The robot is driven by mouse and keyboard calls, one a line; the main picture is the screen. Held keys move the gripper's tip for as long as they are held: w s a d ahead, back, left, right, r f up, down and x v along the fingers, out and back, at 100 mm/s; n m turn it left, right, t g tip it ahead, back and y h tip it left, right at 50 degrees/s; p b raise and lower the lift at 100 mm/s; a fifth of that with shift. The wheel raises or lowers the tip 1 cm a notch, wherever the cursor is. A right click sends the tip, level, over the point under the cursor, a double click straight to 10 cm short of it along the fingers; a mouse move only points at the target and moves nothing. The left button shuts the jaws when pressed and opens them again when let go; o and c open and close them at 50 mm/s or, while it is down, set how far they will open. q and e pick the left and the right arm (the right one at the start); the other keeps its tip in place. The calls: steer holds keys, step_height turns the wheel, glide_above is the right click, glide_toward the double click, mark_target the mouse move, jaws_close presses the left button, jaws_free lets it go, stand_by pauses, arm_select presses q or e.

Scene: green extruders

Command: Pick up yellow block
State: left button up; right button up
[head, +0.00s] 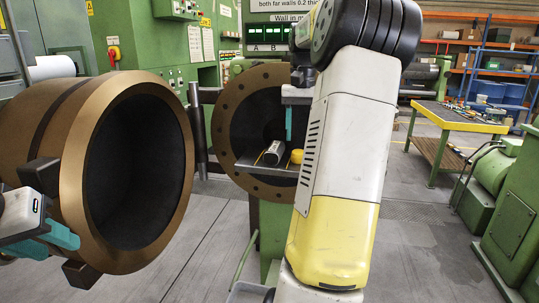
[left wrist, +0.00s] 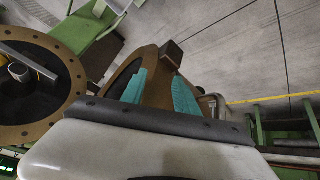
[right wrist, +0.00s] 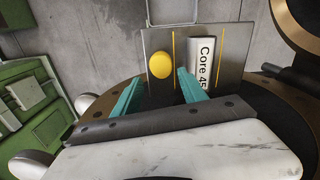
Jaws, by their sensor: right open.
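The large bronze cylinder (head: 75,130) fills the left side. The bronze flange (head: 238,118) stands behind the plate. Green cabinets (head: 160,50) line the back. A yellow-edged workbench (head: 455,118) and green machine (head: 512,200) stand right. Grey floor between them is clear.

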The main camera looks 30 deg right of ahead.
mark_target(299, 151)
steer(key=f, duration=0.6)
steer(key=shift+s+a, duration=0.15)
steer(key=shift+a, duration=0.15)
jaws_close()
steer(key=shift+r, duration=0.15)
